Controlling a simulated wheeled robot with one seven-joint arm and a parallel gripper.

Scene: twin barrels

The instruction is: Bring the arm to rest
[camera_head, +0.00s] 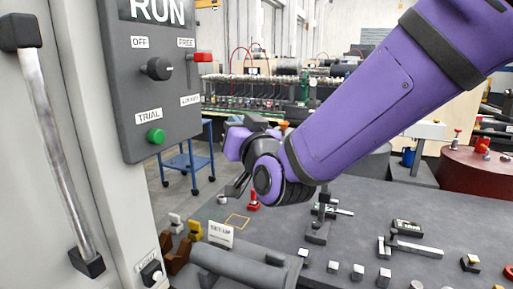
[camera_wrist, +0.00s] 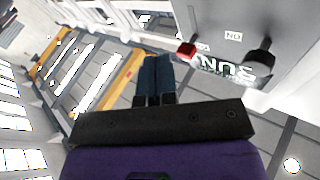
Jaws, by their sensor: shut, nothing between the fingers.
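My purple arm reaches in from the upper right in the head view, its wrist bent above the grey bench. My gripper (camera_head: 236,186) points down and left, small and partly hidden by the wrist. In the wrist view my gripper (camera_wrist: 153,62) shows its two dark fingers side by side, shut with nothing between them. The fingers are apart from the grey control panel (camera_head: 120,75), which also shows in the wrist view (camera_wrist: 215,20).
The panel carries a black knob (camera_head: 157,68), a red lever (camera_head: 201,57) and a green button (camera_head: 156,136). A metal handle (camera_head: 58,150) stands at far left. The bench (camera_head: 350,240) holds a SET-UP sign (camera_head: 220,234) and several small parts. A blue cart (camera_head: 187,160) stands behind.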

